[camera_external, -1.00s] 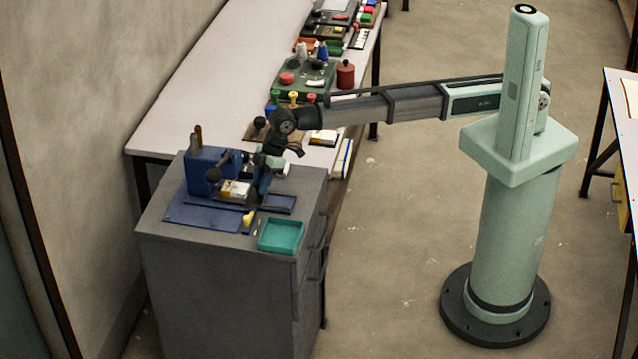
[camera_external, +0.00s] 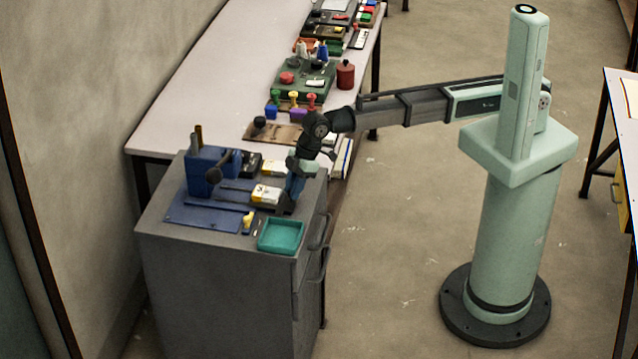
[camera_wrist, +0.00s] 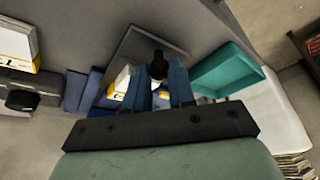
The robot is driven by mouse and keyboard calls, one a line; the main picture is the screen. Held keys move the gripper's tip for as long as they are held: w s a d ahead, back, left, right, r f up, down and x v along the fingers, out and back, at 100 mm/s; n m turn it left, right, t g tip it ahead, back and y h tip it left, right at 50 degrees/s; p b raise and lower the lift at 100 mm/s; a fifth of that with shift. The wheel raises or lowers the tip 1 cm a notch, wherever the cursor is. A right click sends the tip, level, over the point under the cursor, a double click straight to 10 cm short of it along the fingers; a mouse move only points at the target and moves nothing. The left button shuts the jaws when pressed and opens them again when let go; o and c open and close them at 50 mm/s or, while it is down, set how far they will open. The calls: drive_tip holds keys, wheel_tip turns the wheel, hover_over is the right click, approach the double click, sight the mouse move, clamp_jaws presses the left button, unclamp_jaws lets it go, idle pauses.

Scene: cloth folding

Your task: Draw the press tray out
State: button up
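The blue press (camera_external: 203,170) with a dark lever stands at the back left of the grey cabinet top. Its tray lies out to the right of the press body, with dark rods (camera_external: 236,188) between them and a white-and-yellow block (camera_external: 266,194) on it. My gripper (camera_external: 287,206) is low over the cabinet's right side, at the tray's outer end. In the wrist view my gripper's blue fingers (camera_wrist: 160,85) flank a dark round knob (camera_wrist: 157,66) and appear closed on it. The fingers hide part of the tray and block there.
A teal bin (camera_external: 281,235) sits at the cabinet's front right, close to my gripper; it also shows in the wrist view (camera_wrist: 225,72). A yellow piece (camera_external: 248,220) stands left of it. Another white-and-yellow box (camera_external: 272,167) lies behind. The long table (camera_external: 220,80) holds several coloured items.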

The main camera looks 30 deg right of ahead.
drive_tip(key=o, duration=0.4)
drive_tip(key=v, duration=1.4)
drive_tip(key=shift+f, duration=0.1)
idle(0.4)
